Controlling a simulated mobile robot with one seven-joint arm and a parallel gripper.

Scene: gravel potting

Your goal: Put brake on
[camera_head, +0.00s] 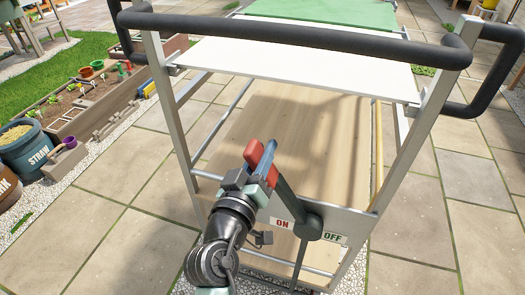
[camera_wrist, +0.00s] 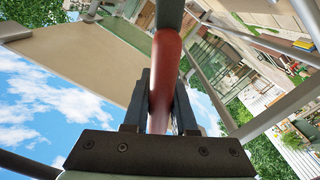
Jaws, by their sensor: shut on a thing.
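The brake lever is a dark bar with a red grip (camera_head: 254,152), set on a pivot at the near end of a metal-framed cart. The bar leans up and left from the pivot, over the ON label (camera_head: 282,223). The OFF label (camera_head: 333,238) is to the right of the pivot. My gripper (camera_head: 262,172) is shut around the red grip. In the wrist view the red handle (camera_wrist: 165,70) runs between the two dark fingers of my gripper (camera_wrist: 165,105). Part of the grip is hidden by the fingers.
The cart's black handlebar (camera_head: 300,28) crosses above the lever, with a white shelf (camera_head: 300,62) behind it. A wooden shelf (camera_head: 290,125) lies below. A STRAW bin (camera_head: 28,152) and planter (camera_head: 100,98) stand at left. Paving (camera_head: 120,200) beside the cart is clear.

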